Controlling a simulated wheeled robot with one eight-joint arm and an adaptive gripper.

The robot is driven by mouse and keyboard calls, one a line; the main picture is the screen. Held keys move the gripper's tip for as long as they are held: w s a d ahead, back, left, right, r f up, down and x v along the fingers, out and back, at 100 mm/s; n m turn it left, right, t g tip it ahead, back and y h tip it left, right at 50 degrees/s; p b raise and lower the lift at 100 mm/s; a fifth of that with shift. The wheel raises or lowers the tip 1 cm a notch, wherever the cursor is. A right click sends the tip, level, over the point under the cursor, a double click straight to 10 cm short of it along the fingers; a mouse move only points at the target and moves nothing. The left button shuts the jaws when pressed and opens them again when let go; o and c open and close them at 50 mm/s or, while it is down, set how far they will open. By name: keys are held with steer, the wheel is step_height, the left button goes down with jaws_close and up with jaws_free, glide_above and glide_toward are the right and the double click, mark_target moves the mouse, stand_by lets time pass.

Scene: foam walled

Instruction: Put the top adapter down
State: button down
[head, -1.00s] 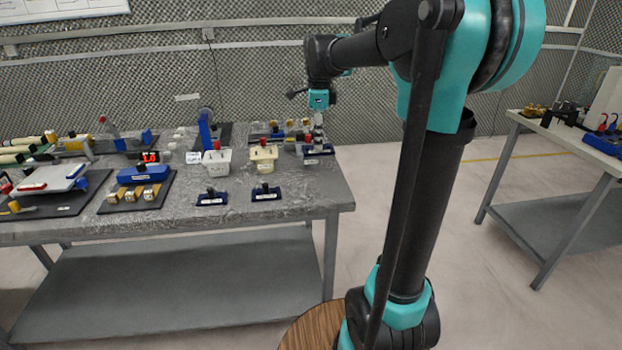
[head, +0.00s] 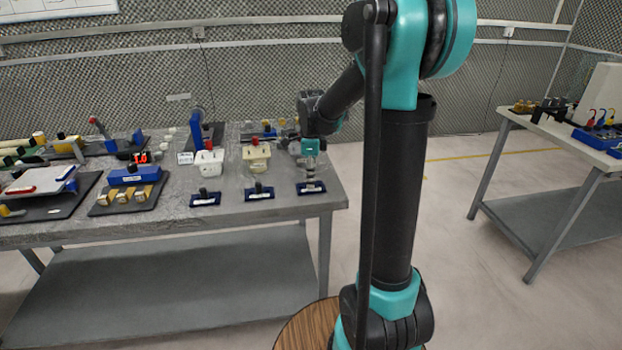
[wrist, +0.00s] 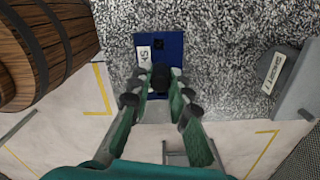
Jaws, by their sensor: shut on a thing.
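The adapter looks to be a dark blue plate (head: 318,188) with a white label and a black knob, at the right end of a row of similar plates. In the wrist view the same blue plate (wrist: 171,48) lies under my gripper (wrist: 160,84), whose fingers are shut on its black knob. In the head view my gripper (head: 310,176) points down onto the plate near the grey table's front right corner. I cannot tell whether the plate touches the table top. The fingers partly hide the knob.
Two similar blue plates (head: 260,195) stand to the left along the front edge. White (head: 208,163) and cream (head: 256,158) blocks stand behind them. Other gear fills the table's left side. A second table (head: 560,135) stands at the right, with open floor between.

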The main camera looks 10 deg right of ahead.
steer(key=shift+f, duration=0.1)
steer(key=c, duration=1.4)
jaws_free()
step_height(320, 180, up, 12)
steer(key=s+d+f+n+t, duration=0.1)
steer(key=s+f+n, duration=0.5)
steer(key=s+n, duration=0.1)
steer(key=s+d+f+n+t, duration=0.1)
steer(key=s+f+n, duration=0.6)
steer(key=s+d+f+n+t, duration=0.2)
steer(key=s+f+n, duration=0.4)
steer(key=s+n, duration=0.1)
steer(key=shift+s+f, duration=0.25)
steer(key=shift+s, duration=0.1)
